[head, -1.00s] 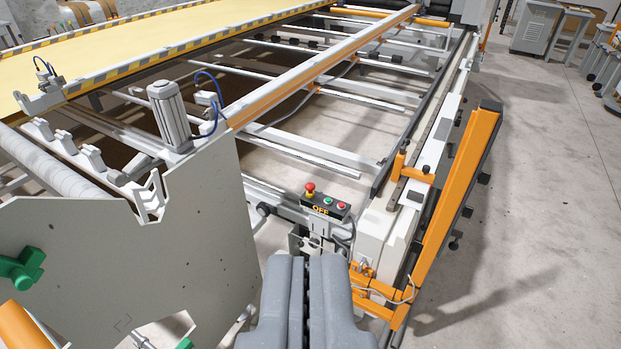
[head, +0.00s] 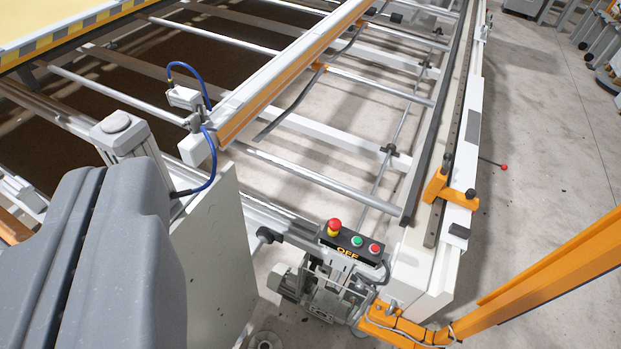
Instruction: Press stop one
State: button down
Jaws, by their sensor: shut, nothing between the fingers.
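A dark control box (head: 350,245) marked OFF sits at the near corner of the gantry frame. On it are a red mushroom button on a yellow base (head: 334,227), a green button (head: 357,241) and a small red button (head: 374,249). No label reading stop one is legible. My gripper (head: 105,225) is large at the lower left, shut and empty. In the picture it is left of the control box and apart from it. It hides part of the grey end plate and the frame behind it.
A grey end plate (head: 212,262) stands between my gripper and the box. An orange arm (head: 550,265) sticks out at the right. A blue hose (head: 205,160) loops beside a cylinder.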

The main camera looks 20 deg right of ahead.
aim_at(335, 224)
jog(key=z, duration=0.1)
jog(key=i, duration=0.9)
jog(key=z, duration=0.25)
